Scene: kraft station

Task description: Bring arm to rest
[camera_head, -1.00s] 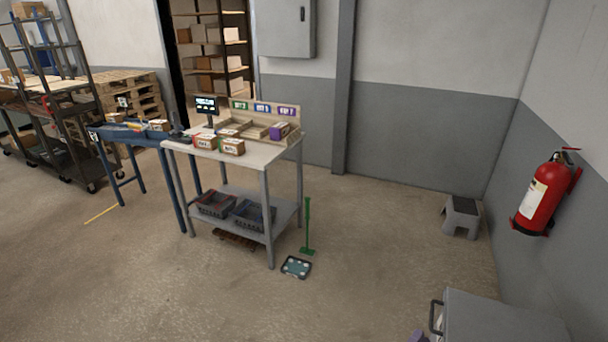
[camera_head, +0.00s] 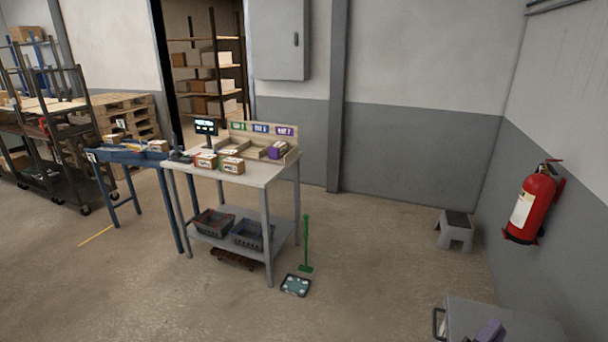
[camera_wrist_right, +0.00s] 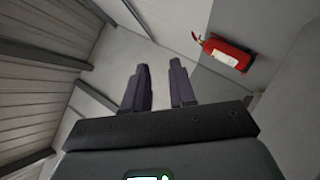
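My right gripper (camera_head: 488,331) shows only as a small dark purple finger part at the bottom edge of the head view, in front of a grey box. In the right wrist view, my right gripper (camera_wrist_right: 159,85) has its two dark fingers spread apart with nothing between them. The wrist camera looks toward walls and the fire extinguisher. My left gripper is not in view. Most of my right arm is outside the head view.
A grey worktable (camera_head: 262,174) with cartons and bins stands left of centre. A blue conveyor (camera_head: 128,156) adjoins it. A grey box with a handle (camera_head: 520,325) is at lower right. A step stool (camera_head: 456,231) and fire extinguisher (camera_head: 533,205) are at right. The centre floor is clear.

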